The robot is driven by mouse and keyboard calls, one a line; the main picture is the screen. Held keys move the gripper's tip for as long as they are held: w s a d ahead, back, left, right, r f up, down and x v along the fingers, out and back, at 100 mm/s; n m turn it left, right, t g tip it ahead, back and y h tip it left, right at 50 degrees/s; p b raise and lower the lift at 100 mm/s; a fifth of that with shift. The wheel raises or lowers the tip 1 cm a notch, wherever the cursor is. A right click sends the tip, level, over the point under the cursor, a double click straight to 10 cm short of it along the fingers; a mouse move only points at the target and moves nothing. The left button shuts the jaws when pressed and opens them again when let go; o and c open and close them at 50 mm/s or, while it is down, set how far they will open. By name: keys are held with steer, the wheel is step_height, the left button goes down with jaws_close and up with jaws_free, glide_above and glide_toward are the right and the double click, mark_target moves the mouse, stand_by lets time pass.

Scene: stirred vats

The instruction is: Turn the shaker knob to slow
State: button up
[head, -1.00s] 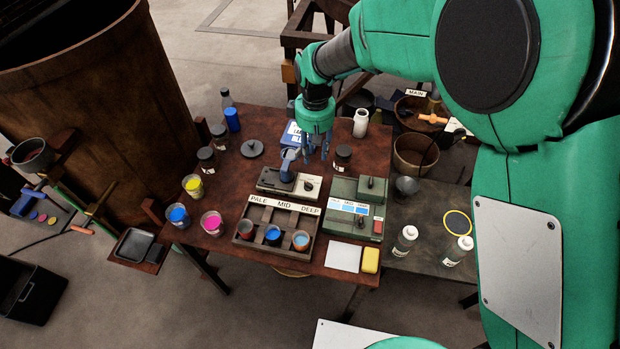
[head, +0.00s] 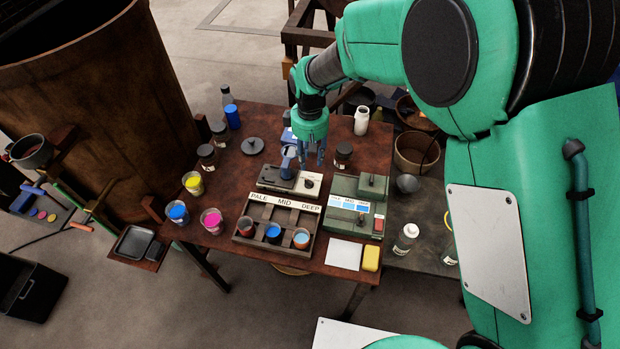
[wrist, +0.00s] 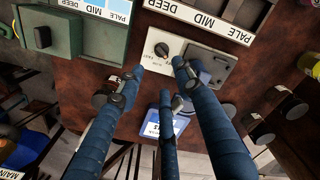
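The shaker (head: 272,181) is a low box on the brown table, with a dark platform at left and a pale panel at right. Its small dark knob (head: 309,184) sits on that panel. In the wrist view the knob (wrist: 162,49) shows on the pale panel with small lettering around it, too small to read surely. My gripper (head: 309,161) hangs above and just behind the panel, pointing down. In the wrist view its blue fingers (wrist: 160,75) are spread, empty, and apart from the knob. A blue-grey item (head: 288,158) stands at the shaker's platform, partly hidden.
A green box (head: 343,215) stands right of the shaker. A PALE/MID/DEEP rack (head: 252,240) with several cups is in front. A dark jar (head: 343,156) stands close right of my gripper; a blue-and-white box (wrist: 152,124) lies behind the shaker.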

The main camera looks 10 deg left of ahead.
mark_target(309, 183)
step_height(309, 183, down, 11)
steer(key=shift+r+b, duration=0.1)
steer(key=shift+b, duration=1)
jaws_close()
